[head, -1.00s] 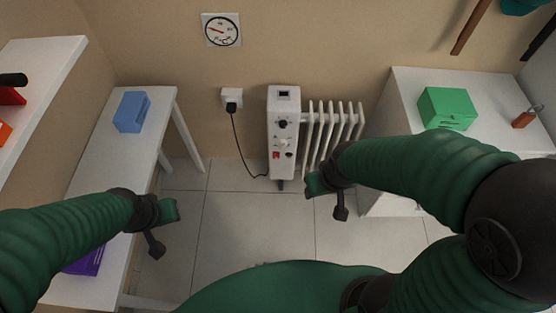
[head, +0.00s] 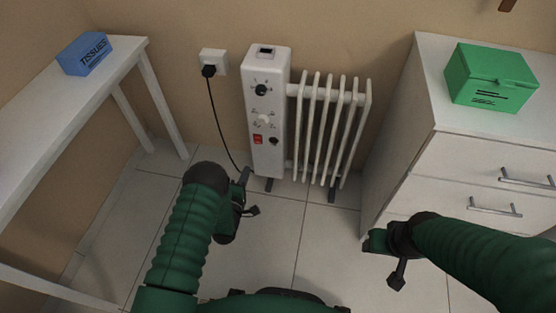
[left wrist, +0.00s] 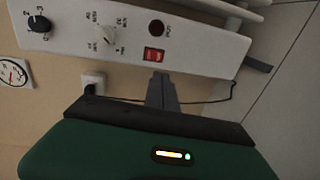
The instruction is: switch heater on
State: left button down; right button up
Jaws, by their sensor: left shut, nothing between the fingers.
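The white oil heater (head: 266,110) stands on the floor against the wall, with its control panel facing me. A red rocker switch (head: 257,139) sits low on the panel, beside a dark round part and below two knobs. The left wrist view shows the panel sideways, with the red switch (left wrist: 153,56) just beyond my fingertips. My left gripper (head: 244,175) is shut and empty, in front of and below the switch. A gap appears between the fingertips and the switch, but its depth is unclear. My right gripper (head: 374,241) hangs over the floor at right; its fingers are unclear.
A black cord runs from the heater to the wall plug (head: 210,68). A white table (head: 110,75) with a blue tissue box (head: 84,54) is at left. A white drawer cabinet (head: 440,150) with a green box (head: 490,77) is at right. Floor between is clear.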

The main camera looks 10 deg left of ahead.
pick_arm(q)
jog(key=b, duration=0.3)
send_near(257, 143)
jog(key=w+b, duration=0.2)
jog(key=w+f+b, duration=0.1)
jog(key=w+b, duration=0.1)
jog(key=w, duration=0.1)
jog(key=shift+w+d+f+b, duration=0.2)
jog(key=shift+w+b, duration=0.1)
jog(key=shift+w, duration=0.4)
jog(key=shift+w+d+r, duration=0.1)
jog(key=shift+w+r, duration=0.1)
jog(key=shift+w, duration=0.05)
pick_arm(e)
jog(key=s+x, duration=0.1)
jog(key=x, duration=0.6)
jog(key=shift+s+a+f, duration=0.2)
jog(key=shift+s+f, duration=0.15)
jog(key=shift+f, duration=0.25)
pick_arm(q)
jog(key=shift+f+b, duration=0.1)
jog(key=shift+b, duration=0.2)
pick_arm(e)
jog(key=shift+f, duration=0.1)
